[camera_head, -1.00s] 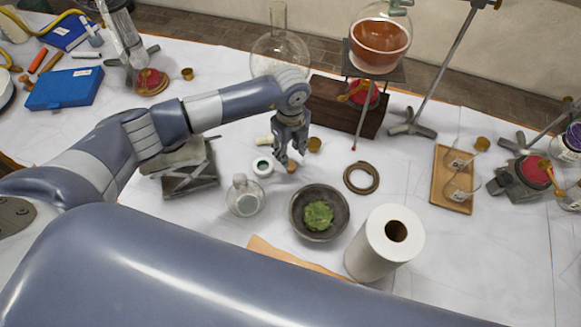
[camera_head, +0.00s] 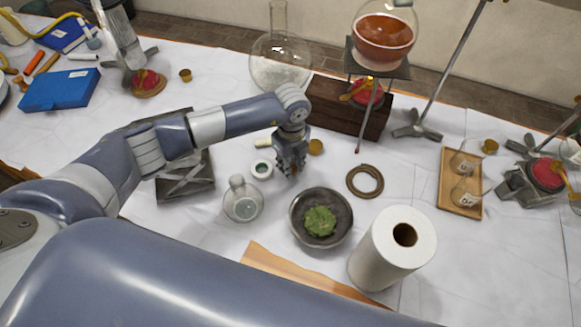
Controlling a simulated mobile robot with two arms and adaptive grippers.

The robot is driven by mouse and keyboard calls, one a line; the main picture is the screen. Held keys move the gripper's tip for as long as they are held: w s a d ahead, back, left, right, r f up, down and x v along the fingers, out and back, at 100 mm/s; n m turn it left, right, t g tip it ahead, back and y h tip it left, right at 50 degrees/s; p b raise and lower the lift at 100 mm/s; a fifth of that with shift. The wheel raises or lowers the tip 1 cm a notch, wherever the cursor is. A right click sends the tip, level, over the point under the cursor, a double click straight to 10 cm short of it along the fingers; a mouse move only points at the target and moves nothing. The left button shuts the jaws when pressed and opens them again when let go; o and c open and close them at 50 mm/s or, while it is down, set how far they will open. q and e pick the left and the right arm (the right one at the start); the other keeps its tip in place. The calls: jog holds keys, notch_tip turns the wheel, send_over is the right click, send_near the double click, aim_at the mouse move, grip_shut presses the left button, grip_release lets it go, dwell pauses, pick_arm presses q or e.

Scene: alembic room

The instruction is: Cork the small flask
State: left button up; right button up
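The small clear glass flask (camera_head: 243,203) stands upright on the white-covered table, its neck without a stopper. My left gripper (camera_head: 291,170) points down on the table to the right of the flask and behind the dark bowl. A small brown cork lies at its fingertips, mostly hidden by the fingers. Whether the fingers are open around it or shut on it I cannot tell. My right gripper is not in view.
A dark bowl (camera_head: 346,208) with green matter and a paper roll (camera_head: 375,262) stand in front. A cork ring (camera_head: 378,187) lies to the right. A wooden block (camera_head: 335,112) and large round flask (camera_head: 270,72) stand behind.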

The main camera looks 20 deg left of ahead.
pick_arm(q)
jog(key=shift+r+p, duration=0.55)
jog(key=shift+r, duration=0.15)
jog(key=shift+r+p, duration=0.9)
jog(key=shift+r, duration=0.2)
